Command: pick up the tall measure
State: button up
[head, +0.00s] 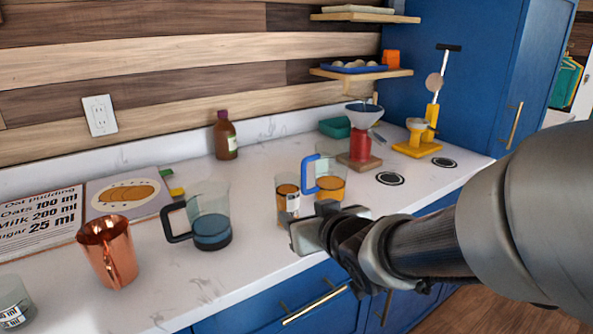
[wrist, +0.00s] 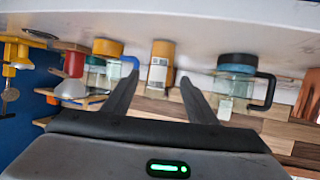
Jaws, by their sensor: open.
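A slim, clear, straight-sided vessel with amber liquid and a white label, which I take as the tall measure (head: 284,192), stands upright near the counter's front edge. In the wrist view, which is upside down, the tall measure (wrist: 160,70) appears between and beyond the fingertips. My gripper (head: 316,228) is in front of it at the counter edge, partly covering its lower right in the head view. My gripper (wrist: 160,82) is open and empty, its two dark fingers spread to either side of the measure.
A blue-handled jug (head: 330,182) with amber liquid stands close right of the measure. A dark-handled jug (head: 211,220) with blue liquid stands left, and a copper cup (head: 108,251) farther left. A brown bottle (head: 225,138) is behind. The counter (head: 255,240) is clear between the dark-handled jug and the measure.

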aim_at(284, 204)
jog(key=w+p, duration=0.1)
jog(key=p, duration=0.1)
jog(key=shift+a+r+p, duration=0.1)
jog(key=shift+a+p, duration=0.25)
jog(key=shift+p, duration=0.05)
jog(key=w+p, duration=0.1)
jog(key=p, duration=0.1)
jog(key=shift+f+p, duration=0.3)
jog(key=shift+f, duration=0.05)
jog(key=x, duration=0.4)
jog(key=b+x, duration=0.1)
jog(key=x, duration=0.3)
jog(key=f+b+x, duration=0.1)
jog(key=x, duration=0.3)
jog(key=shift+a+f, duration=0.1)
jog(key=shift+a, duration=0.05)
jog(key=shift+c, duration=0.2)
jog(key=c, duration=1)
jog(key=shift+o, duration=0.2)
